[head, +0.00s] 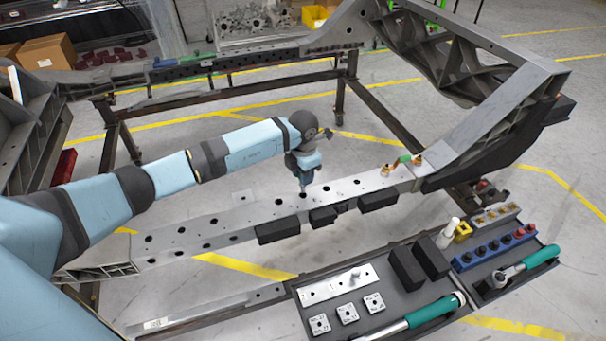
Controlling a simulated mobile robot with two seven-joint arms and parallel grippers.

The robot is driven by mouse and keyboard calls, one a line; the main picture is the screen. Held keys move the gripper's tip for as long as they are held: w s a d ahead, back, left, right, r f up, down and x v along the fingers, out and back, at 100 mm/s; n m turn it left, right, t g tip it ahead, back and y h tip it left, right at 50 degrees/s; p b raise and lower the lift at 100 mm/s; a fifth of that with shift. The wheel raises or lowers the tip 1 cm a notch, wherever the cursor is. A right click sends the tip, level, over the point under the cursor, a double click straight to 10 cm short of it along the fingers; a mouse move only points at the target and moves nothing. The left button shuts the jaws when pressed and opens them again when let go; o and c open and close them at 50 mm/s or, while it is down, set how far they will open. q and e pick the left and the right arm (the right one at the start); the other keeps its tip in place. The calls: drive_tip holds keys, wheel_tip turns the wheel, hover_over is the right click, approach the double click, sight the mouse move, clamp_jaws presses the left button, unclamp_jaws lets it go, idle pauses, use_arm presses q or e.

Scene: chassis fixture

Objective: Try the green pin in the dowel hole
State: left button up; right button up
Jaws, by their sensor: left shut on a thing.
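My left gripper (303,181) points down over the top face of the long grey beam (230,223), close above a hole in it. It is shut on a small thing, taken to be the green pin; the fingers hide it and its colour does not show. I cannot tell whether its tip is in the hole or just above it. Several dark round holes run along the beam, and I cannot tell which one is the dowel hole. My right gripper is not in view.
Brass fittings (385,170) and a small green piece (404,159) sit at the beam's right end. Black blocks (278,231) line its front side. A dark tray (414,300) with plates, blocks and a green-handled tool (434,311) stands in front. Blue socket rail (495,250) lies right.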

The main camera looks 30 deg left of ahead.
use_arm(q)
drive_tip(key=shift+f, duration=0.35)
idle(0.3)
drive_tip(key=shift+f+b, duration=0.5)
drive_tip(key=shift+b, duration=0.1)
drive_tip(key=shift+f+b, duration=0.3)
drive_tip(key=shift+f, duration=0.2)
drive_tip(key=o, duration=1.1)
